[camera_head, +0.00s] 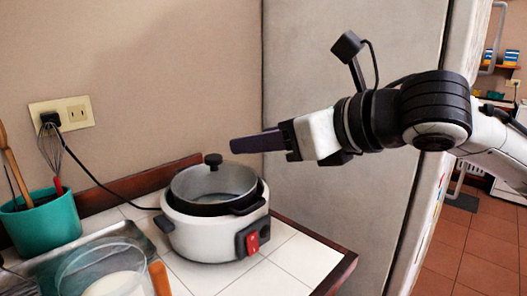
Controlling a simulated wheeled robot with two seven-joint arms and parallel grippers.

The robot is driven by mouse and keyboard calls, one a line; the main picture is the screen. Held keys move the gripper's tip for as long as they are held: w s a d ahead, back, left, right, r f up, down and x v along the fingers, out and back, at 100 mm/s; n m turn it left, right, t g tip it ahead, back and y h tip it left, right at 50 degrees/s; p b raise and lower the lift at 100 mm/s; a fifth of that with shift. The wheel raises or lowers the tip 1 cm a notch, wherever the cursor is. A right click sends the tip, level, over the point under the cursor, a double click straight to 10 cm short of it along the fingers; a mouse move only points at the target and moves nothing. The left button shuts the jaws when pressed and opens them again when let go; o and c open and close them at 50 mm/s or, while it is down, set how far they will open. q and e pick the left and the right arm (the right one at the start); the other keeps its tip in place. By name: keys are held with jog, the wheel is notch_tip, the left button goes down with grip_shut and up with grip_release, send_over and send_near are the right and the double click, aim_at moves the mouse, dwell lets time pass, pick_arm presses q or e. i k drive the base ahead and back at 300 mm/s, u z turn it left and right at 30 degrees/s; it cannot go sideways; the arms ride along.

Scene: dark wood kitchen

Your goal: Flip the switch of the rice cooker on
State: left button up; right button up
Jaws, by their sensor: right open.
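The white rice cooker (195,238) stands on the tiled counter, with a glass lid (213,180) with a black knob on top. Its red switch (252,242) sits in a dark panel on the front right side. I cannot tell which way the switch is set. My right gripper (258,142) is in the air above and to the right of the cooker, pointing left. Its fingers overlap from this side, and it is open with nothing seen between them. It is apart from the cooker and the switch. My left gripper is not in view.
A black cord runs from the cooker to a wall outlet (62,113). A teal utensil pot (43,222), a metal tray (90,240) and a glass bowl (75,272) stand at the left. The counter's wooden edge (335,275) is at the right. A grey panel (335,200) rises behind my right arm.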

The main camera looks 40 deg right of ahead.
aim_at(251, 242)
jog(key=k, duration=1)
